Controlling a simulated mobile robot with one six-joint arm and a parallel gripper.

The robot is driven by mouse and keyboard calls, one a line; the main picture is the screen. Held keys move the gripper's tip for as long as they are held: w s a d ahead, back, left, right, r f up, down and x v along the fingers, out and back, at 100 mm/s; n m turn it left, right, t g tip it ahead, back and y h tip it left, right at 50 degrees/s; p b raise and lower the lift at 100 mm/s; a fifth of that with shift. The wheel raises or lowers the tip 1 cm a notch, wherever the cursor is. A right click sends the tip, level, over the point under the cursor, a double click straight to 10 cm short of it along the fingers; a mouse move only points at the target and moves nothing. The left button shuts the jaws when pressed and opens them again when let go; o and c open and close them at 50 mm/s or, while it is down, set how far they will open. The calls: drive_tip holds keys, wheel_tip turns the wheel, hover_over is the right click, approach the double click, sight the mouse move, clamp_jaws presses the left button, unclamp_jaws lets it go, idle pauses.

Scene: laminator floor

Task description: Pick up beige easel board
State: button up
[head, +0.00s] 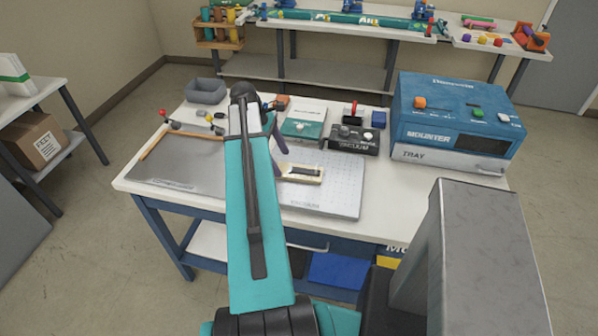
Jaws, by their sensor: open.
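A small beige board (312,180) with a dark strip across its top lies on the pale dotted plate (340,190) in the middle of the bench; it fits the beige easel board. My gripper (285,157) shows at the right edge of my teal arm, with two dark purple fingers. It is open, just left of and above the beige board in the picture. Nothing shows between the fingers. My arm hides the gripper's body and part of the dotted plate. Whether a finger touches the board cannot be told.
Behind the plate stand a green-and-white box (304,122), a dark vacuum unit (352,140) and a blue block (378,119). A large blue mounter (455,115) fills the bench's right. A grey mat (182,163) and grey bin (206,91) are at left.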

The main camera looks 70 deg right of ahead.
sight(286, 170)
drive_tip(key=shift+p+x, duration=0.45)
drive_tip(key=shift+x, duration=1.15)
drive_tip(key=c, duration=1.2)
drive_tip(key=shift+r, duration=0.15)
drive_tip(key=shift+r+b, duration=1.4)
drive_tip(key=shift+r, duration=3.5)
